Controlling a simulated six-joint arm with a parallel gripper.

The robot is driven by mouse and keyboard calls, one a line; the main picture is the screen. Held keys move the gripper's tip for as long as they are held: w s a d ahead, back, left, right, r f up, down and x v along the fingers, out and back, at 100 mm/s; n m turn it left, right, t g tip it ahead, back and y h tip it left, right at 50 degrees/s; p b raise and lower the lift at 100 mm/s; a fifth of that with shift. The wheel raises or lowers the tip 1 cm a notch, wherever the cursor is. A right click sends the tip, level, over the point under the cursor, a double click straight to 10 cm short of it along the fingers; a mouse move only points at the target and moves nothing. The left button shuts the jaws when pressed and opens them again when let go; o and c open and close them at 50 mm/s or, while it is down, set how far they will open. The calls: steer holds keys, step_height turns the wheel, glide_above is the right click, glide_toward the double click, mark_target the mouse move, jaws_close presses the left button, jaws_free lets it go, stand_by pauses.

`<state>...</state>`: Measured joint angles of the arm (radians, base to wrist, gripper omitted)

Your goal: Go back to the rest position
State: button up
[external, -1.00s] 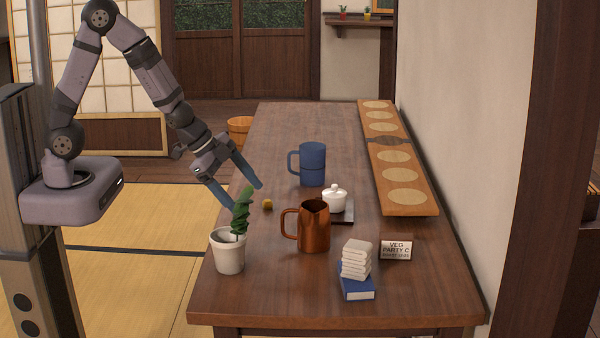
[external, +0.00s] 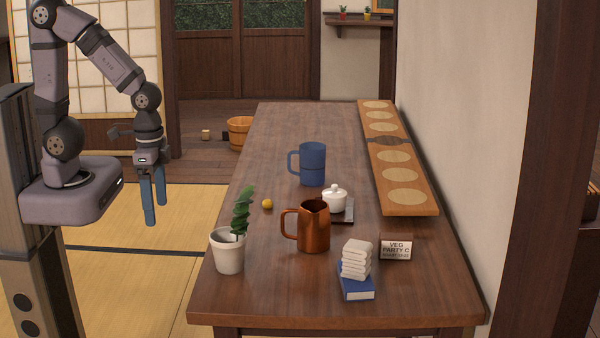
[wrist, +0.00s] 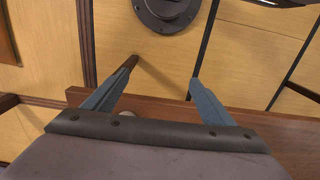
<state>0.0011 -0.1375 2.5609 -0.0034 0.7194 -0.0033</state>
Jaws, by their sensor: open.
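My gripper (external: 154,200) hangs with its blue-grey fingers pointing down, left of the wooden table (external: 290,130) and close to my base, over the tatami. It is empty and the fingers are apart. In the wrist view my gripper (wrist: 160,82) shows both fingers spread with nothing between them, and the table edge (wrist: 290,125) runs below them.
On the table are a potted plant (external: 229,253), a copper jug (external: 314,228), a blue mug (external: 312,165), a white lidded pot (external: 335,200), a small yellow ball (external: 267,204), stacked white packets (external: 357,258) on a blue box (external: 356,287), a sign (external: 396,249) and a long board (external: 410,207).

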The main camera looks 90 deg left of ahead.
step_height(320, 180, up, 7)
steer(key=p, duration=0.6)
steer(key=shift+f, duration=0.1)
stand_by(0.6)
